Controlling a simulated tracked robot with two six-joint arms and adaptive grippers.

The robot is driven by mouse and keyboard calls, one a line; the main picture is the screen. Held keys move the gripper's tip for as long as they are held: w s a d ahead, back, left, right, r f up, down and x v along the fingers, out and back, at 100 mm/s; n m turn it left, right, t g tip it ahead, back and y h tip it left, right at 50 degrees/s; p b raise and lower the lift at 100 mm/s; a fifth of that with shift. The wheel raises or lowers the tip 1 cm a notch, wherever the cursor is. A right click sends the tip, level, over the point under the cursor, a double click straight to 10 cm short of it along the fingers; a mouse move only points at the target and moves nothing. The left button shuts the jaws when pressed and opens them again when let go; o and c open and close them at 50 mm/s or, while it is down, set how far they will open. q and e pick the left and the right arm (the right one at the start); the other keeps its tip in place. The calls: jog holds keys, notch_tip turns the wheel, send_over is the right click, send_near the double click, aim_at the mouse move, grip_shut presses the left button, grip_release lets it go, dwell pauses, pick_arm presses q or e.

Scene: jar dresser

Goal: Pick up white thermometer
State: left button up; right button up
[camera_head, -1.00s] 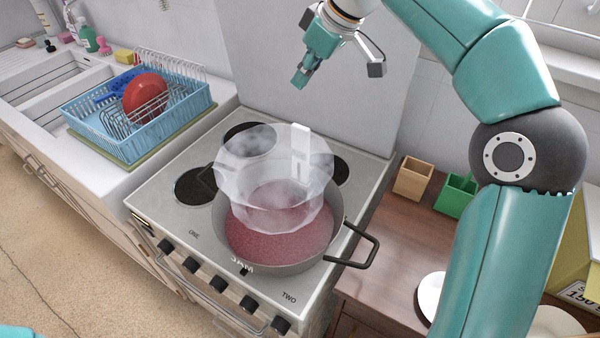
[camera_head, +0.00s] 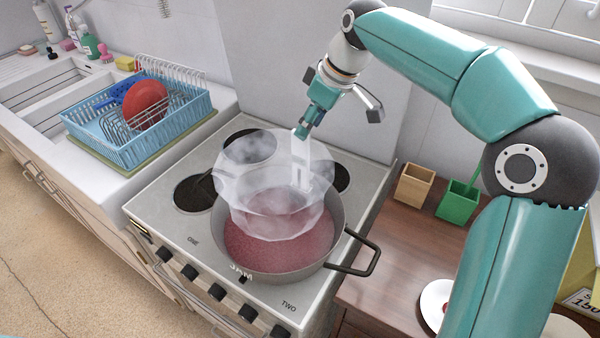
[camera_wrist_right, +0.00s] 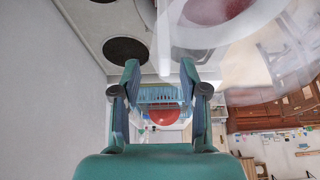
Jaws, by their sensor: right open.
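The white thermometer (camera_head: 301,172) is a slim upright piece inside the steam above the pot of red jam (camera_head: 275,245). The steam blurs its lower part. In the right wrist view it is probably the pale strip (camera_wrist_right: 163,40) just beyond the fingertips. My right gripper (camera_head: 303,130) is just above the thermometer's top in the head view, pointing down. Whether it touches cannot be told. In the wrist view my right gripper (camera_wrist_right: 159,72) has its fingers apart, with nothing clearly held between them. My left gripper is out of view.
The grey pot (camera_head: 333,255) stands on the stove (camera_head: 165,235), its handle to the right. A blue dish rack (camera_head: 150,145) with a red bowl (camera_head: 145,102) is at left. Wooden (camera_head: 414,186) and green (camera_head: 457,200) boxes stand on the right counter.

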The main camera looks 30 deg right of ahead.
aim_at(293, 156)
jog(key=x, duration=0.3)
jog(key=shift+w+f, duration=0.1)
jog(key=shift+f, duration=0.05)
jog(key=shift+s+p+x, duration=0.15)
jog(key=shift+p+x, duration=0.1)
jog(key=shift+x, duration=1.1)
jog(key=shift+s+p+x, duration=0.1)
jog(key=shift+p+x, duration=0.1)
jog(key=shift+x, duration=1.15)
jog(key=shift+a, duration=0.15)
grip_shut()
